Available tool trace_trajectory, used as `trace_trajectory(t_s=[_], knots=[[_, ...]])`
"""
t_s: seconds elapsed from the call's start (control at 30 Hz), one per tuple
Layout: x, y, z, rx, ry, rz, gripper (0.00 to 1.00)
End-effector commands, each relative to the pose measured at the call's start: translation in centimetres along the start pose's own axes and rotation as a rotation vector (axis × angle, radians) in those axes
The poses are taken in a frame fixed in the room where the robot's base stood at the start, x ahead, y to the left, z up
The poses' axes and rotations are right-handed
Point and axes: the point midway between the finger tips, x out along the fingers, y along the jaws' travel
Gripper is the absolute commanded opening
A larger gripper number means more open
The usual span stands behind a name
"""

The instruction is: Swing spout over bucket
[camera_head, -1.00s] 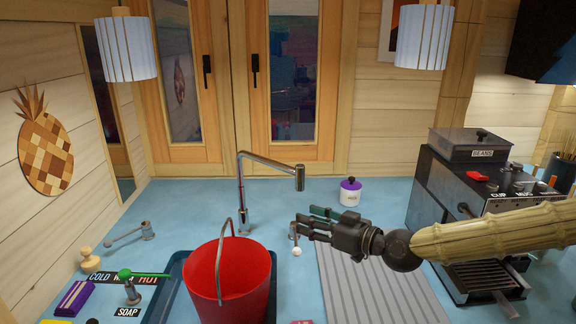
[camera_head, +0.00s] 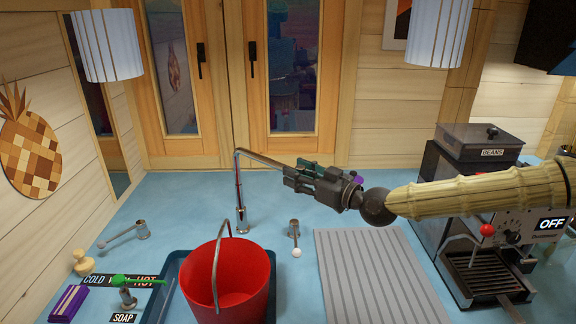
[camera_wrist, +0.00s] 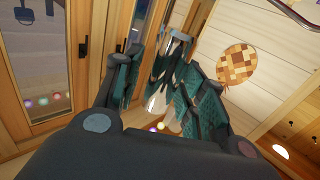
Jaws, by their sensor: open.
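The metal spout (camera_head: 262,158) rises from a post behind the sink and points right, away from the red bucket (camera_head: 243,283). The bucket stands in the dark blue sink (camera_head: 165,298), with its handle raised. My gripper (camera_head: 290,178) is at the spout's outer end and covers its tip in the head view. In the wrist view my gripper (camera_wrist: 155,90) has its green-padded fingers apart, with a shiny metal piece (camera_wrist: 158,98), seemingly the spout's end, between or just behind them. I cannot tell whether they touch it.
A small lever with a white knob (camera_head: 295,252) stands right of the spout post. A grey ribbed mat (camera_head: 375,275) and a coffee machine (camera_head: 480,230) are to the right. A green-topped soap pump (camera_head: 128,295) is left of the sink. A lamp (camera_head: 440,32) hangs above.

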Motion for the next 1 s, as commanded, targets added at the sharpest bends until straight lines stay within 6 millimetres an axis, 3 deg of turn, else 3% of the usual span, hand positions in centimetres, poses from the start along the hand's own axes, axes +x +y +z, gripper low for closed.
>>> trace_trajectory(t_s=[0.3,0.7,0.9,1.0], knots=[[3.2,-0.1,0.0,0.001,-0.001,-0.002,0.41],[3.7,-0.1,0.1,0.001,0.000,-0.001,0.41],[3.7,-0.1,0.1,0.001,0.000,-0.001,0.04],[3.7,-0.1,0.1,0.001,0.000,-0.001,0.00]])
